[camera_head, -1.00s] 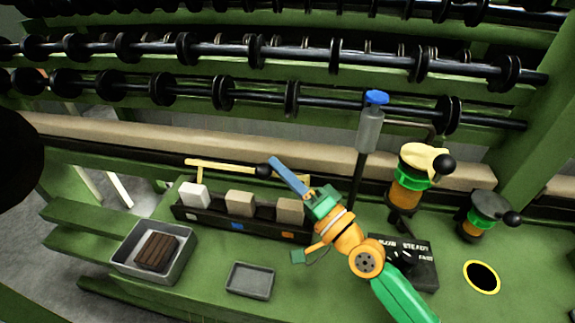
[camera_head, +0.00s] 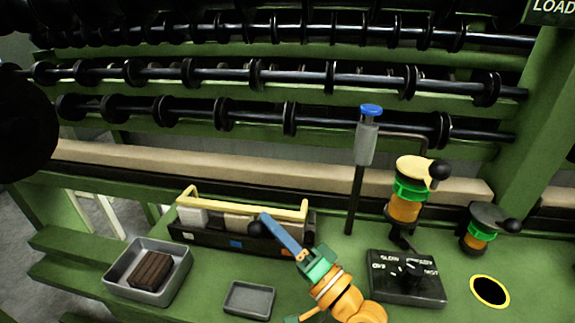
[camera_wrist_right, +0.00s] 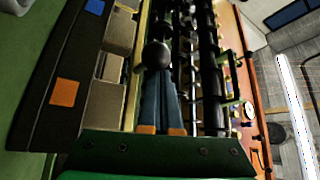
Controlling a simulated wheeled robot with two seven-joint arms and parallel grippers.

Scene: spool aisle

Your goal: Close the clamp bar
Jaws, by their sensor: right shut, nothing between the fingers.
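The clamp bar (camera_head: 250,204) is yellow and lies across the top of a black rack (camera_head: 190,236), over its white and tan blocks. Its black knob (camera_head: 256,229) sits at the rack's front side. My right gripper (camera_head: 268,221) has blue fingers, shut and empty, with their tips right at the knob. In the right wrist view the knob (camera_wrist_right: 155,55) is just past the fingertips (camera_wrist_right: 158,75), seemingly touching them. The gripper hides part of the rack's right end. My left gripper is not in view.
A grey tray with a brown block (camera_head: 150,270) and a small empty tray (camera_head: 249,299) lie in front. A dial box (camera_head: 405,280), a blue-topped post (camera_head: 367,140) and two knobbed green-orange posts (camera_head: 404,207) (camera_head: 478,240) stand at right. Spool rods run behind.

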